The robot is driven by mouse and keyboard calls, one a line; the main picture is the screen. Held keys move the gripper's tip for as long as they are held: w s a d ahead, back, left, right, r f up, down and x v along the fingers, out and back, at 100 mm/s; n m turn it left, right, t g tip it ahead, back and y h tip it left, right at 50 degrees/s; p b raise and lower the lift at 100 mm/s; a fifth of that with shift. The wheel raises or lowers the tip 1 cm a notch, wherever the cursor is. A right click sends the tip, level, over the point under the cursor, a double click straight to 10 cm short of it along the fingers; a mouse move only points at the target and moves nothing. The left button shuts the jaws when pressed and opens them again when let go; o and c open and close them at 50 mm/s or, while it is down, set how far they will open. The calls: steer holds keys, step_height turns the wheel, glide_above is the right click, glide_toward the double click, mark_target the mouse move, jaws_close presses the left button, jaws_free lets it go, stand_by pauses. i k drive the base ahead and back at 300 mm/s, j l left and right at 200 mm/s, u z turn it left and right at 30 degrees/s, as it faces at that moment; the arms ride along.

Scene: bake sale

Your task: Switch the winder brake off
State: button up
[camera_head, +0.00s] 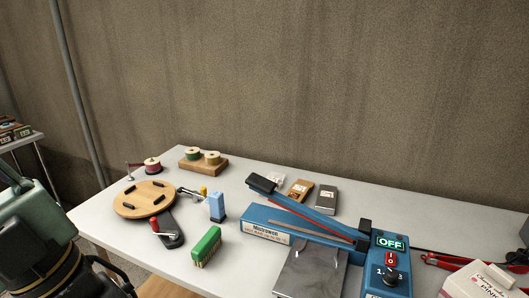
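The winder (143,200) stands at the left of the table, a round wooden disc with several dark pegs on top. A dark base part (170,238) sticks out from under its front right side. A small red piece (155,225) shows on that part, at the disc's front edge. It may be the brake, but I cannot tell its setting. My gripper's fingertips are not in view. Green and black parts at the lower left look like my own arm, left of the winder and apart from it.
A blue sealer (258,222) with an "OFF" display (391,243) fills the right front. A green brush (206,247) and a light-blue block (217,207) stand right of the winder. Spools on a wooden block (203,165) and a dark red spool (152,165) are behind it.

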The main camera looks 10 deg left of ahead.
mark_target(196, 196)
steer(key=j+u, duration=0.25)
steer(key=j, duration=0.65)
steer(key=i+j, duration=0.2)
steer(key=i, duration=0.25)
steer(key=j+u, duration=0.05)
